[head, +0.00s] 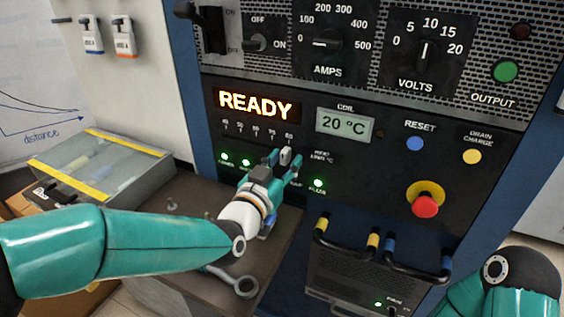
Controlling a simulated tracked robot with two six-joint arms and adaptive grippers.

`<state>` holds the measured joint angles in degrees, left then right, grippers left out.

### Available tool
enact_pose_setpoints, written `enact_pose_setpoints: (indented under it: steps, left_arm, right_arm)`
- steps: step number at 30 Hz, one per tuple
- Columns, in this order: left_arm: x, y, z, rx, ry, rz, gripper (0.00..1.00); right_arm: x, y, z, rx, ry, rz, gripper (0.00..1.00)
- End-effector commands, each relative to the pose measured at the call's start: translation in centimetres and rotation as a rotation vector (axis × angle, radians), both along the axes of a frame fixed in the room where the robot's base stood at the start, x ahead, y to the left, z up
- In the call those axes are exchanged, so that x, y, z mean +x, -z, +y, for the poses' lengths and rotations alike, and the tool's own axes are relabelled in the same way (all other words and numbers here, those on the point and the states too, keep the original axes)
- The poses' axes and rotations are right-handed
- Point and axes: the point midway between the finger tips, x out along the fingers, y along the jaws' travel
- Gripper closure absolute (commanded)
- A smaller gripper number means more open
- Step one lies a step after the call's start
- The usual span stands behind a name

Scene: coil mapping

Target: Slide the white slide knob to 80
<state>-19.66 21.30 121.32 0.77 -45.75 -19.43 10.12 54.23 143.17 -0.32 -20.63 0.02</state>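The white slide knob (285,155) is on the dark front panel, under the rightmost label of the slider scale, which looks like 80 but is small. My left gripper (285,161) is at the panel with its two teal fingers apart, one on each side of the knob. A dark gap shows between the knob and the right finger; contact on the left side is hard to tell. The gripper and wrist hide the lower part of the slider area. My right gripper is out of view; only part of my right arm shows at bottom right.
The READY display (255,105) and a 20 °C coil display (345,124) are above the slider. A red stop button (425,205) is to the right. A bench with a wrench (238,282) and a clear case (100,165) are at left.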

Motion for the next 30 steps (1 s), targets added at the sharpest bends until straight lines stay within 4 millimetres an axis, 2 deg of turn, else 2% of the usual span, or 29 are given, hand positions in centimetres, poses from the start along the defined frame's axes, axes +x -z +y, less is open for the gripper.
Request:
enact_pose_setpoints:
  steps: [8, 13, 24, 30]
  left_arm:
    - [0.0, 0.0, 0.2, -0.001, -0.004, -0.001, 0.58]
    - [-1.2, 0.0, 0.7, -0.001, -0.005, -0.001, 0.58]
    - [-7.8, 0.0, 3.1, -0.002, -0.004, -0.002, 0.58]
    - [-10.4, 0.1, 4.0, -0.001, -0.003, 0.000, 0.58]
  right_arm:
    - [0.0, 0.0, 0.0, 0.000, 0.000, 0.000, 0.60]
    - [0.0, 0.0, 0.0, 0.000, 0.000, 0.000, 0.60]
    - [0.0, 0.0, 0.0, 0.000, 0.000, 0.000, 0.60]
    - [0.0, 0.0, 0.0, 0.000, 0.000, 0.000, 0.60]
